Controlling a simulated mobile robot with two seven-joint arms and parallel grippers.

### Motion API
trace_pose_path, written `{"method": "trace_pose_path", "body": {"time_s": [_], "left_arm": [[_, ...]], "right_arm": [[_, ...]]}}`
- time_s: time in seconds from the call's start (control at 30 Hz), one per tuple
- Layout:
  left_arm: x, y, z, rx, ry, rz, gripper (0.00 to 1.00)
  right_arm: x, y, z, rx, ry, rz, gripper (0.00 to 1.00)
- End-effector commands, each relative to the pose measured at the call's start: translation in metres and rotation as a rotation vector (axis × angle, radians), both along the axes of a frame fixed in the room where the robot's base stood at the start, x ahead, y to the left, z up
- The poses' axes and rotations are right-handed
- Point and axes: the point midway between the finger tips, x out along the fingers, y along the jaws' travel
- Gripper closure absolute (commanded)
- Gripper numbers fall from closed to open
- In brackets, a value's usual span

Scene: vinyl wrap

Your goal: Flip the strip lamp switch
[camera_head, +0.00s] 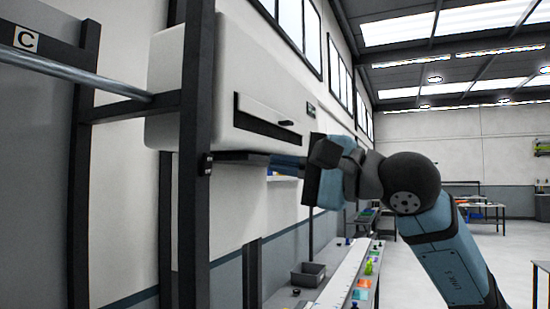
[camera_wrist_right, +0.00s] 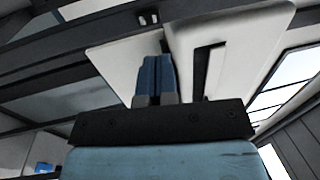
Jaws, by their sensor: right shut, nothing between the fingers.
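A small black switch box (camera_head: 206,163) with a pale mark sits on the dark upright post, at the lower left of the white wall unit. It also shows in the right wrist view (camera_wrist_right: 148,18), on the dark beam beyond my fingertips. A dark narrow bar (camera_head: 240,157), perhaps the strip lamp, runs from the post under the unit. My right gripper (camera_head: 274,161) is shut and empty, its blue fingers pointing left toward the switch. The fingers also show together in the right wrist view (camera_wrist_right: 155,60), apart from the switch. My left gripper is out of view.
The white wall unit (camera_head: 225,60) with a dark slot hangs just above my right fingers. The dark post (camera_head: 196,230) stands at the left, with a metal rail (camera_head: 75,74) meeting it.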

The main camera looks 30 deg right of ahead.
Motion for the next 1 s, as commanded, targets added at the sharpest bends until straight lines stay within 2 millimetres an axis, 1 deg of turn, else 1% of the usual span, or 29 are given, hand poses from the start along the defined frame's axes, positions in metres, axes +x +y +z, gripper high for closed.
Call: {"method": "trace_pose_path", "body": {"time_s": [0.03,0.3,0.5,0.6,0.7,1.0], "left_arm": [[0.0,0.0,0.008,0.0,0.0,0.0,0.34],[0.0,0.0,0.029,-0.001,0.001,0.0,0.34],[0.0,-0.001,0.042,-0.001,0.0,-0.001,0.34],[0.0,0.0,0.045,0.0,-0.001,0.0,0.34],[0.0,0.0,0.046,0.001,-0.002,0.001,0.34],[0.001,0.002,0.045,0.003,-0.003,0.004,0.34]], "right_arm": [[0.008,0.007,0.006,0.002,0.003,0.005,1.0],[0.054,0.043,0.015,0.002,0.004,0.004,1.0],[0.078,0.062,0.019,0.001,0.003,0.003,1.0],[0.085,0.066,0.019,0.002,0.003,0.001,1.0],[0.089,0.07,0.019,0.001,0.002,0.001,1.0],[0.09,0.07,0.018,0.0,0.001,0.001,1.0]]}}
